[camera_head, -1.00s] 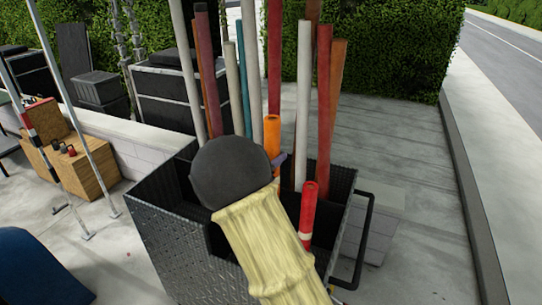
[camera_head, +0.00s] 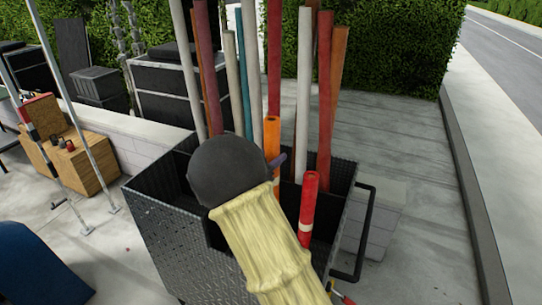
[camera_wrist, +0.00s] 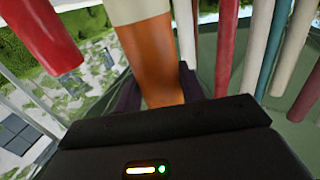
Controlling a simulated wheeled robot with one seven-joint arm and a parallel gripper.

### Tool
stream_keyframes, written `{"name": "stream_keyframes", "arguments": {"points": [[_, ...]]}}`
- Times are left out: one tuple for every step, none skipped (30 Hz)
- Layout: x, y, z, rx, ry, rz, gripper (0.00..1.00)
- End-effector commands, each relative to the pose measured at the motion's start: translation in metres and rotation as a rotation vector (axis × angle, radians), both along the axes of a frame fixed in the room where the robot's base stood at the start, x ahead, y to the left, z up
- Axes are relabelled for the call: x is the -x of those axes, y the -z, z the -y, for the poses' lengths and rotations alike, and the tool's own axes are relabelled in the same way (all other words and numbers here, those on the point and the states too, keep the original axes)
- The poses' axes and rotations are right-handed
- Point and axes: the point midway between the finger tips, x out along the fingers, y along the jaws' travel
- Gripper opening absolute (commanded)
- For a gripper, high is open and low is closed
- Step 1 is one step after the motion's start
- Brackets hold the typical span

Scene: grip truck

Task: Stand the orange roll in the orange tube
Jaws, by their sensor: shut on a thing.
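The orange roll (camera_head: 272,135) is upright over the black box, with its lower part hidden behind my arm in the head view. The wrist view shows its orange shaft (camera_wrist: 159,65) between my dark fingers, with a pale band above. My gripper (camera_head: 277,161) is shut on it; the round dark wrist covers most of the jaws. I cannot tell from these views which opening is the orange tube. A taller brownish-orange roll (camera_head: 338,85) stands at the back right of the box. Whether the held roll's lower end touches anything is hidden.
The black diamond-plate box (camera_head: 170,235) holds several tall rolls, including white, teal (camera_head: 245,80) and dark red ones. A shorter red roll (camera_head: 309,205) with a pale band leans close right of my arm. A black handle (camera_head: 365,235) sticks out on the right.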

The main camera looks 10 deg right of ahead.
Motion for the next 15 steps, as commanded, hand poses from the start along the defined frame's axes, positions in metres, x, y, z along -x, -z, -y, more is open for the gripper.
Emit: {"name": "stream_keyframes", "arguments": {"points": [[0.000, 0.003, 0.000, 0.002, 0.000, 0.001, 0.00], [0.000, 0.004, 0.000, 0.002, 0.000, 0.001, 0.00], [0.000, 0.006, 0.000, 0.002, 0.000, 0.001, 0.00], [0.000, 0.007, 0.000, 0.002, 0.000, 0.001, 0.00], [0.000, 0.008, 0.000, 0.002, 0.000, 0.001, 0.00], [0.000, 0.010, 0.000, 0.002, 0.000, 0.001, 0.00], [0.000, 0.011, 0.000, 0.002, 0.000, 0.001, 0.00], [0.000, 0.012, 0.000, 0.002, 0.000, 0.001, 0.00], [0.000, 0.014, 0.000, 0.002, 0.000, 0.001, 0.00], [0.000, 0.015, 0.000, 0.002, 0.000, 0.001, 0.00], [0.000, 0.016, 0.000, 0.002, 0.000, 0.001, 0.00], [0.000, 0.018, 0.000, 0.002, 0.000, 0.001, 0.00], [0.000, 0.019, 0.000, 0.002, 0.000, 0.001, 0.00], [0.000, 0.020, 0.000, 0.002, 0.000, 0.001, 0.00], [0.000, 0.022, 0.000, 0.002, 0.000, 0.001, 0.00]]}}
